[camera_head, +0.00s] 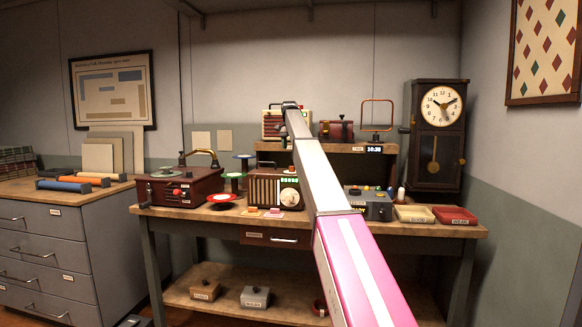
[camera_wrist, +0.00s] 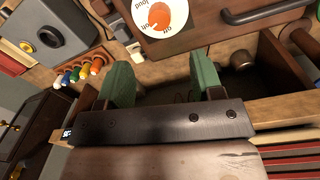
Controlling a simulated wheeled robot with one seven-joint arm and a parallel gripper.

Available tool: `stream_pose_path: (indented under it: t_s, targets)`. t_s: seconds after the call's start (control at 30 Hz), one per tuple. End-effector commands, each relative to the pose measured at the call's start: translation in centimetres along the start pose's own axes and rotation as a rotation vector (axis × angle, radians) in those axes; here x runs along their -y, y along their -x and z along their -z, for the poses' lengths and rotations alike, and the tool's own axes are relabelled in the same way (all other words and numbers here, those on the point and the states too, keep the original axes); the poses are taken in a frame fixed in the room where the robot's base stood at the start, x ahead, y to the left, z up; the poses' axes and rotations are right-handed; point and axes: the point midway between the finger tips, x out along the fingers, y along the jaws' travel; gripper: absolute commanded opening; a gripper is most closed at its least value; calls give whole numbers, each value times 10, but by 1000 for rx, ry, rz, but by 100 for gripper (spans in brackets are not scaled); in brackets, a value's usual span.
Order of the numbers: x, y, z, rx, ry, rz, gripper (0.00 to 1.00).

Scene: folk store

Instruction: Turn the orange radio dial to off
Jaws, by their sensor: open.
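The orange dial (camera_wrist: 160,15) sits on a white disc in the wrist view's top middle. The disc carries the words "off" and "loud"; I cannot tell which one the dial points at. The disc is on a brown wooden face with a dark handle (camera_wrist: 268,12) beside it. This appears to be the top of the brown radio (camera_head: 262,190) on the bench in the head view. My gripper (camera_wrist: 161,72) has two green fingers spread apart with nothing between them. It is apart from the dial. In the head view its tip (camera_head: 290,105) is up by the shelf.
A grey box with a black knob (camera_wrist: 49,37) and coloured pegs (camera_wrist: 95,66) lie left of the dial in the wrist view. The raised shelf (camera_head: 268,147) holds a cream radio (camera_head: 272,124) and red box (camera_head: 337,130). A pendulum clock (camera_head: 437,150) stands at the right.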

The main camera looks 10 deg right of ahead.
Motion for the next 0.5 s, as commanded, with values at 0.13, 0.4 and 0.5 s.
stream_pose_path:
  t_s: [0.13,0.4,0.5]
  targets:
    - [-1,-6,-1,1,-1,-1,60]
    - [-1,-40,-1,1,0,-1,60]
    - [-1,-59,-2,2,0,-1,60]
